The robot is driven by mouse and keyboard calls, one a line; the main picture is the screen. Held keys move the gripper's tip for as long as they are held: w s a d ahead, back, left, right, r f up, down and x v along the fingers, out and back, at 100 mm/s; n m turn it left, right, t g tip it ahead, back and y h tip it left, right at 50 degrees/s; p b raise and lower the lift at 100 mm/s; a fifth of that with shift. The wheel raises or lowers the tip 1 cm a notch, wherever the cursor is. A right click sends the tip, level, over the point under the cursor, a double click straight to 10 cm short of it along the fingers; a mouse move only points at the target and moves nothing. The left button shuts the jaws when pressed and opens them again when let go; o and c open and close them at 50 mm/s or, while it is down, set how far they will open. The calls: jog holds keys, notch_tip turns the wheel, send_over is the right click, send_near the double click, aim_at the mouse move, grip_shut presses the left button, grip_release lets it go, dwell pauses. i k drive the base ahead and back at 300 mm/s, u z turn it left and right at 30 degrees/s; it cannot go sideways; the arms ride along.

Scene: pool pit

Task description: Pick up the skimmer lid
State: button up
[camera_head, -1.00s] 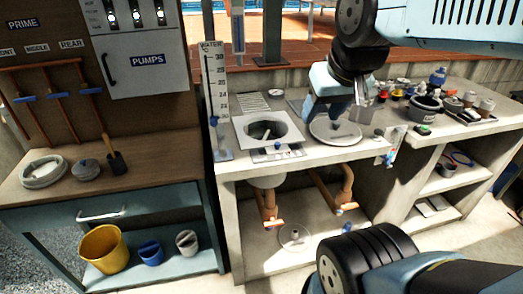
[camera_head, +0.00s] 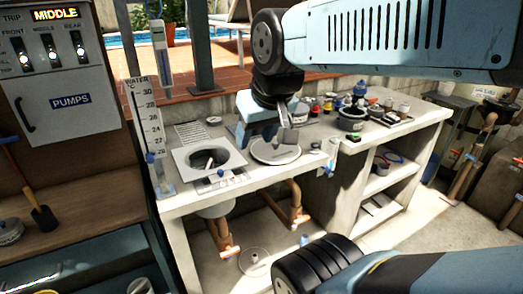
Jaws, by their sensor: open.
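The skimmer lid (camera_head: 266,155) is a round pale grey disc lying flat on the concrete counter, right of the square skimmer plate (camera_head: 181,162) with its round dark opening. My gripper (camera_head: 287,138) points down over the lid's back right part, its grey fingers open with nothing seen between them. The gripper hides part of the lid and its middle. I cannot tell whether the fingertips touch it.
A clear water gauge (camera_head: 146,120) stands at the counter's left end. Dark tubs, bottles and a tray (camera_head: 398,120) crowd the right part. A grey pumps box (camera_head: 62,85) hangs at the left. Pipes (camera_head: 222,238) run under the counter.

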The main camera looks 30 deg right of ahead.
aim_at(273, 153)
jog(key=u, duration=1.45)
jog(key=k, duration=1.2)
jog(key=z, duration=1.45)
jog(key=i, duration=1)
